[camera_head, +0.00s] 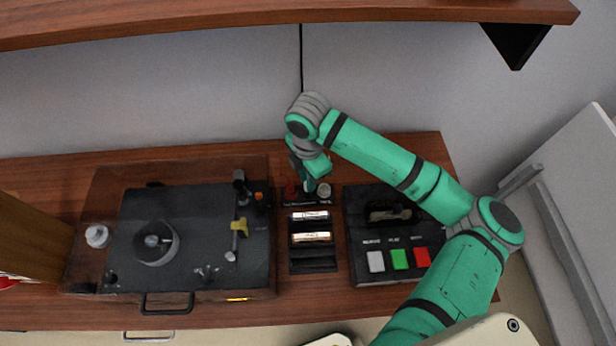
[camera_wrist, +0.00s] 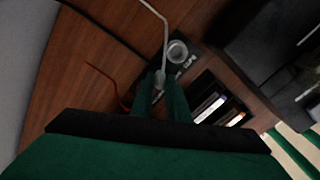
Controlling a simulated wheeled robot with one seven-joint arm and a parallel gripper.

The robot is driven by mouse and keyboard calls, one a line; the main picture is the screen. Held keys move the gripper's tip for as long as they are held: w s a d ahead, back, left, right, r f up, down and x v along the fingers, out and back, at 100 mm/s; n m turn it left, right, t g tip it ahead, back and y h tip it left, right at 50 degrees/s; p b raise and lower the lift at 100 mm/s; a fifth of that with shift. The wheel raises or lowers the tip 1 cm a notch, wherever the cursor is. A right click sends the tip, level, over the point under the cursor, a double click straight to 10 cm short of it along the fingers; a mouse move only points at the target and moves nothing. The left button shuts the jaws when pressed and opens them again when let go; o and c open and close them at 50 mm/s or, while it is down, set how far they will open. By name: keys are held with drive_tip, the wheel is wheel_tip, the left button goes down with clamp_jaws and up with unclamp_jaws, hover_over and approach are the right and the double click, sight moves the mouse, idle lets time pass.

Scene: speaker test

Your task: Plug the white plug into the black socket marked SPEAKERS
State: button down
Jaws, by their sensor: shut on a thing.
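My gripper (camera_head: 312,186) points down over a black panel at the back of the table, between the turntable and the button unit. In the wrist view its two green fingers (camera_wrist: 163,95) are closed on the white plug (camera_wrist: 159,79), whose thin white cable (camera_wrist: 164,32) runs up and away. The plug's tip is too small and dark to show whether it is in a socket or above it. The panel (camera_wrist: 184,71) carries white lettering, too blurred to read as SPEAKERS. A round pale fitting (camera_wrist: 177,51) sits beside the plug, also in the head view (camera_head: 324,190).
A red cable (camera_wrist: 104,77) and a black cable (camera_wrist: 103,26) lie near the fingers. The turntable (camera_head: 140,235) under a clear cover is left. The button unit (camera_head: 350,270) is right. Slots with pale cassettes (camera_head: 310,216) lie in front. A shelf (camera_head: 250,14) hangs above.

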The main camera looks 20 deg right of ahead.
drive_tip(key=shift+f, duration=0.35)
idle(0.4)
drive_tip(key=c, duration=1.6)
unclamp_jaws()
drive_tip(key=shift+o, duration=0.4)
drive_tip(key=o, duration=0.3)
drive_tip(key=shift+r, duration=2.55)
